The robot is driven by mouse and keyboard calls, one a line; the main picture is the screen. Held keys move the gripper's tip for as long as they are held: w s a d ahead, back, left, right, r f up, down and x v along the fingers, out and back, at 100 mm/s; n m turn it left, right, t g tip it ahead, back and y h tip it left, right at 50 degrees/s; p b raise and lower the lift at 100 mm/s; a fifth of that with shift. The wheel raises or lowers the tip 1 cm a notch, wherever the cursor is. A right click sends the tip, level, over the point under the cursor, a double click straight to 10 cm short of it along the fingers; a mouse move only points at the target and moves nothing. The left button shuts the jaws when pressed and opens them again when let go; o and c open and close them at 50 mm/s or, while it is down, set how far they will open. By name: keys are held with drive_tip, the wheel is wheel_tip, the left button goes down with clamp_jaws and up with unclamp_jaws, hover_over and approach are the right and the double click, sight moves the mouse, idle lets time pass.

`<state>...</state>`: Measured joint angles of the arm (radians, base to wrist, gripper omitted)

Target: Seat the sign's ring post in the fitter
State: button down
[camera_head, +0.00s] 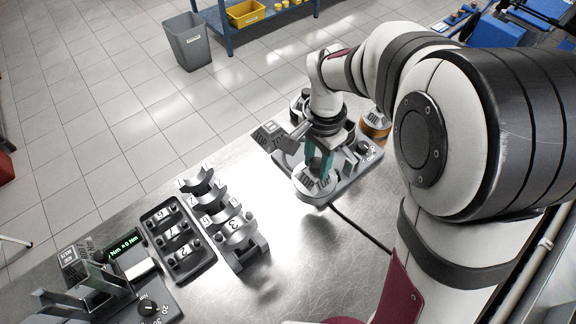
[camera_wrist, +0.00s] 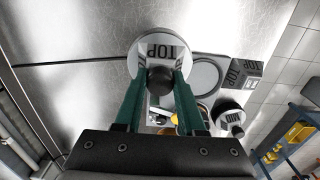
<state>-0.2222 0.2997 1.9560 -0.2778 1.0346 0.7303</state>
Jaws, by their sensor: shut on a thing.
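My gripper (camera_head: 318,164) has green fingers and is shut on the dark knob of a ring post. The held post is a pale round disc marked TOP (camera_head: 313,186); it also shows in the wrist view (camera_wrist: 160,52). It is at the near edge of the grey fitter base (camera_head: 346,184), apparently raised; the exact gap is unclear. The small sign block (camera_wrist: 244,71) reads TOP in the wrist view. A flat, bare round seat (camera_wrist: 207,75) is beside the sign. The post marked 2ND (camera_wrist: 229,116) and the OIL post with an orange base (camera_head: 375,124) stand nearby.
A dark tray with numbered parts (camera_head: 176,240) and a row of metal saddles (camera_head: 226,221) stand left of the fitter. A torque device with a green display (camera_head: 124,244) is at lower left. A dark cable (camera_head: 360,228) crosses the bench. Bare bench lies between saddles and fitter.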

drive_tip(key=d, duration=0.1)
drive_tip(key=d+r, duration=0.1)
drive_tip(key=shift+s+d+r, duration=0.1)
drive_tip(key=shift+d+r, duration=0.2)
drive_tip(key=shift+w+r, duration=0.1)
drive_tip(key=shift+w, duration=0.55)
drive_tip(key=w+a+f, duration=0.2)
drive_tip(key=w+a, duration=0.3)
drive_tip(key=w, duration=0.7)
drive_tip(key=shift+a+f, duration=0.1)
drive_tip(key=shift+f, duration=2.35)
drive_tip(key=shift+f, duration=0.85)
unclamp_jaws()
